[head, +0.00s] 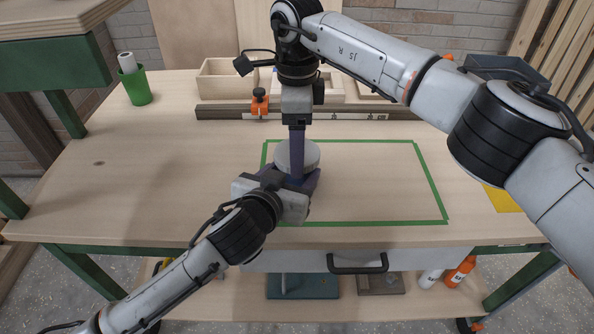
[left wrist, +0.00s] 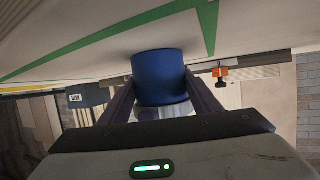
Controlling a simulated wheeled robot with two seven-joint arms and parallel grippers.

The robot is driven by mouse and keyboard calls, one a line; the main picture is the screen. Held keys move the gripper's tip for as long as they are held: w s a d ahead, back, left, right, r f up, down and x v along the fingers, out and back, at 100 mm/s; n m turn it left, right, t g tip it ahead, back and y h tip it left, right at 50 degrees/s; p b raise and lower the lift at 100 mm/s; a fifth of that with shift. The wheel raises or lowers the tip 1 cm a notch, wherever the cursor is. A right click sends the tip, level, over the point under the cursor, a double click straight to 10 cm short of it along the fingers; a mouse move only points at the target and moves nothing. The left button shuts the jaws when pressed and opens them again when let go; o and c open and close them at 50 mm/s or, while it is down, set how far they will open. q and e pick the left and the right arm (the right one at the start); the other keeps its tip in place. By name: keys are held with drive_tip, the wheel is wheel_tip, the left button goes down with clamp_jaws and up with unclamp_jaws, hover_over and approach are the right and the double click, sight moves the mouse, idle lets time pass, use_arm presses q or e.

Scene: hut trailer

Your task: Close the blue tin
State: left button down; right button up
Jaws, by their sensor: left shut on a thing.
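The blue tin (left wrist: 160,75) stands between the fingers of my left gripper (left wrist: 163,95), which is shut on its sides. In the head view that gripper (head: 290,182) comes in low from the front and mostly hides the blue body. A round pale silver lid (head: 283,156) shows at the tin's top; a silver band (left wrist: 165,111) shows in the left wrist view. I cannot tell whether the lid is fully seated. My right gripper (head: 297,172) points straight down over the lid, one dark finger crossing in front of it. The other finger is hidden, so its opening is unclear.
Green tape (head: 437,190) outlines a mostly clear rectangle on the wooden workbench (head: 150,190). Behind stand a wooden box (head: 222,80), a long rail (head: 355,112) and an orange-black clamp (head: 260,101). A green cup (head: 138,90) with a white roll stands far left.

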drive_tip(key=m, duration=0.6)
drive_tip(key=shift+m, duration=0.4)
drive_tip(key=o, duration=1.2)
drive_tip(key=shift+r, duration=0.1)
drive_tip(key=shift+r, duration=2.15)
drive_tip(key=shift+r, duration=0.1)
wheel_tip(320, 180, up, 3)
drive_tip(key=n, duration=0.6)
drive_tip(key=shift+r+n, duration=0.15)
drive_tip(key=shift+n, duration=0.25)
